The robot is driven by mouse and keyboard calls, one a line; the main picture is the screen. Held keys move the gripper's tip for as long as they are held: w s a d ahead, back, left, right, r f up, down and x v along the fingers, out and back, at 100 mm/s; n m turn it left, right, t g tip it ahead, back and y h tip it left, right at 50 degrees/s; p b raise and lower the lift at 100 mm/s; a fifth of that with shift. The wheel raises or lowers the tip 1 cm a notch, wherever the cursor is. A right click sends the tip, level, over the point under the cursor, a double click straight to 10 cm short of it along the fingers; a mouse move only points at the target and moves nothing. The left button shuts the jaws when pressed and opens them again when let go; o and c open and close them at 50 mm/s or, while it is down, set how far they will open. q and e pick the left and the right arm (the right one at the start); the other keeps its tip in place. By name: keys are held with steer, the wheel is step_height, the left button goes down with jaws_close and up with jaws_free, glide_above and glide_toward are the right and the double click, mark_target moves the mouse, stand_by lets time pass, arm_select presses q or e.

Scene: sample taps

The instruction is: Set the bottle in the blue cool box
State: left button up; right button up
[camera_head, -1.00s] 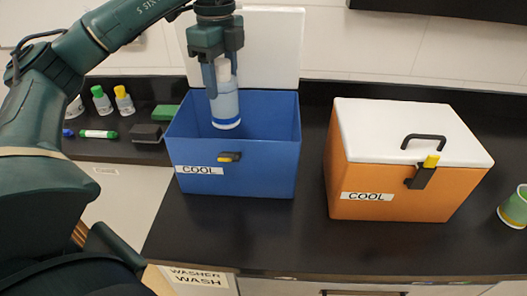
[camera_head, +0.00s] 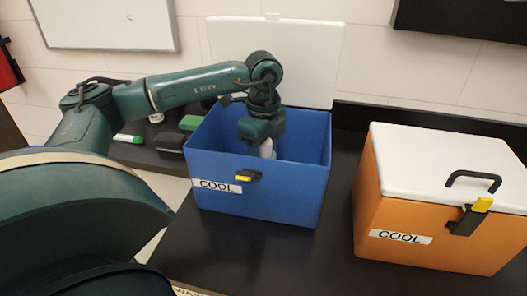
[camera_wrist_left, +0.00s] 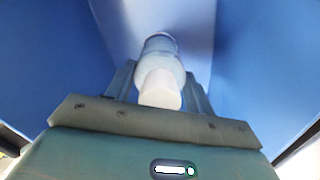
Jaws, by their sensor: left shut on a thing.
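The blue cool box (camera_head: 262,192) stands on the dark bench with its white lid (camera_head: 300,60) raised behind it. My left gripper (camera_head: 267,148) reaches down into the open box and is shut on the bottle (camera_head: 267,151). In the left wrist view the bottle (camera_wrist_left: 160,72) has a white cap and a pale body, upright between the fingers (camera_wrist_left: 158,88), with blue box walls around it. The front wall hides the bottle's lower part in the head view, and I cannot tell if its base touches the box floor. My right gripper is not in view.
An orange cool box (camera_head: 400,205) with a closed white lid stands to the right. A green block (camera_head: 190,123), a dark block (camera_head: 171,140) and a green marker (camera_head: 128,139) lie left of the blue box. Bare bench lies between the boxes.

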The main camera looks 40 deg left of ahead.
arm_select(q)
steer(key=shift+f, duration=0.2)
steer(key=o, duration=1.4)
steer(key=shift+o, duration=0.2)
step_height(320, 180, up, 12)
steer(key=shift+r, duration=0.2)
